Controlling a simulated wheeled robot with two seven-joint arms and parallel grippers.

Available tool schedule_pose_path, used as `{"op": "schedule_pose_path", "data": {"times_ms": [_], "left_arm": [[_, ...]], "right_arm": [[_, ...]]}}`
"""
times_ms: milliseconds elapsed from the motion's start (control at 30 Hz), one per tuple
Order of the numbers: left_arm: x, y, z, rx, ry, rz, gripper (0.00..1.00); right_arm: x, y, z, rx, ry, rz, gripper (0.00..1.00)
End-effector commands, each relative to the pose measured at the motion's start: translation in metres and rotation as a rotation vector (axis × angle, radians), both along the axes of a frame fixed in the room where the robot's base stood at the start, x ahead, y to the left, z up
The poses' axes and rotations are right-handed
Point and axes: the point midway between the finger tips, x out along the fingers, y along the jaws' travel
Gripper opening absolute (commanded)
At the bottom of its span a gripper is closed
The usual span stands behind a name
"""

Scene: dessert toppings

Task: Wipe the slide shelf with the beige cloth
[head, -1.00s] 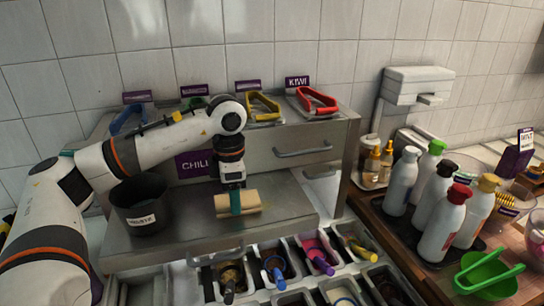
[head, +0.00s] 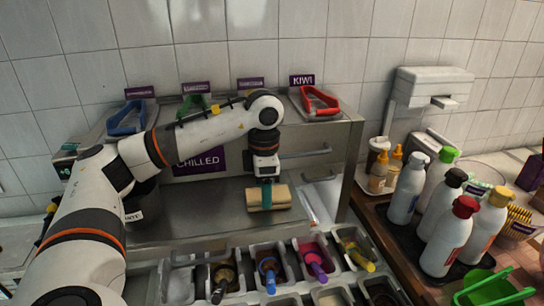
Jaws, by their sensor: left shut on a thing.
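The beige cloth (head: 283,197) is a folded bundle with a teal band across its middle, low on the grey metal slide shelf (head: 196,209) toward its right end. My left gripper (head: 266,182) reaches down from above and is shut on the cloth. The cloth looks to be resting on the shelf surface. My right gripper is not in view.
A dark waste bin (head: 141,203) stands on the shelf's left, partly hidden by my arm. Topping tubs with coloured-handled scoops (head: 268,272) lie in front. Bottles (head: 447,236) stand on a tray at right.

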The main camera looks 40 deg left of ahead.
Motion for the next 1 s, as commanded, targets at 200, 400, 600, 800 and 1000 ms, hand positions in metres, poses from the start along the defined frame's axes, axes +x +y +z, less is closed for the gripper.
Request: {"op": "schedule_pose_path", "data": {"times_ms": [200,400,600,800,1000], "left_arm": [[-0.001,0.001,0.034,0.000,-0.003,0.001,0.37],[-0.002,0.002,0.052,0.000,-0.004,0.002,0.37],[-0.003,0.002,0.070,0.000,-0.003,0.002,0.37],[-0.004,0.003,0.078,0.000,-0.003,0.003,0.37],[-0.004,0.003,0.077,0.000,-0.003,0.003,0.37]], "right_arm": [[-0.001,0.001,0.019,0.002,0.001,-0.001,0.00],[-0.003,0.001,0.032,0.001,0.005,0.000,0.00],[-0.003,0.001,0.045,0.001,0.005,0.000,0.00],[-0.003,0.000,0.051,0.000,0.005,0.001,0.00],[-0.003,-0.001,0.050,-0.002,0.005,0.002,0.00]]}}
